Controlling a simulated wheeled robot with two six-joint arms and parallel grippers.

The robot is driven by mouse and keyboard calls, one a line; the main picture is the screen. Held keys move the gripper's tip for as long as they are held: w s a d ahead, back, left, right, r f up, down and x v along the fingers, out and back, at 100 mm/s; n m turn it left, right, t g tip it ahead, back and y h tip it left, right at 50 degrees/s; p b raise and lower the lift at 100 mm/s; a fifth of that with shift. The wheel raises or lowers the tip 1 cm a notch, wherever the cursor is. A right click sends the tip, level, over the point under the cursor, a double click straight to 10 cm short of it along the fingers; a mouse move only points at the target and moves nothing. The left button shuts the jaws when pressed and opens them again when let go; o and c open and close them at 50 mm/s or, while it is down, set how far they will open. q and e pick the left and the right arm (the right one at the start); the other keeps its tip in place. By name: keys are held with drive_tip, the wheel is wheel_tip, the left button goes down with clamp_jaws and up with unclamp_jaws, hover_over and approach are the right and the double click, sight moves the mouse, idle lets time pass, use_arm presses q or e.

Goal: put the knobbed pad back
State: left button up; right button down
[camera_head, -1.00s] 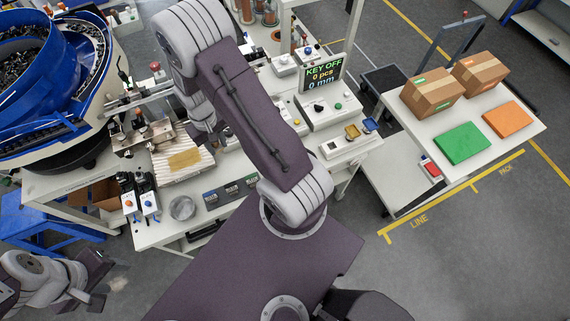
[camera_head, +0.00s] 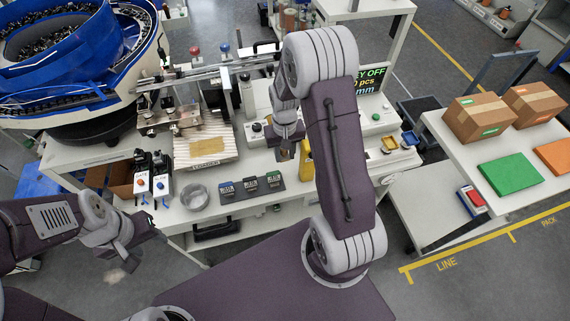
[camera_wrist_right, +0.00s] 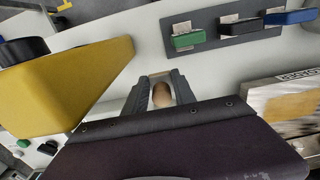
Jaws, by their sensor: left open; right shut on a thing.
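My right gripper (camera_head: 285,152) hangs over the middle of the bench. In the right wrist view its fingers (camera_wrist_right: 162,92) are shut on a small piece with a rounded brown knob (camera_wrist_right: 162,96), which I take for the knobbed pad. The pad's underside is hidden, and in the head view only a small brown bit (camera_head: 284,151) shows. It appears to be held above the white bench top. My left gripper (camera_head: 157,238) is open and empty, low at the left, off the bench's front edge.
A dark strip (camera_head: 233,205) with several labelled blocks lies near the front edge, by a round clear dish (camera_head: 194,197). A ribbed white block (camera_head: 222,156) bears a tan patch. A yellow wedge-shaped thing (camera_wrist_right: 75,80) stands close beside the right gripper.

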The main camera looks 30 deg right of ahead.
sight(284, 168)
drive_tip(key=shift+w+f, duration=0.2)
drive_tip(key=shift+f, duration=0.5)
drive_tip(key=shift+s+f, duration=0.1)
drive_tip(key=shift+f, duration=1.85)
drive_tip(key=c, duration=1)
unclamp_jaws()
drive_tip(key=shift+c, duration=0.2)
wheel_tip(284, 168, up, 12)
drive_tip(key=shift+r, duration=0.2)
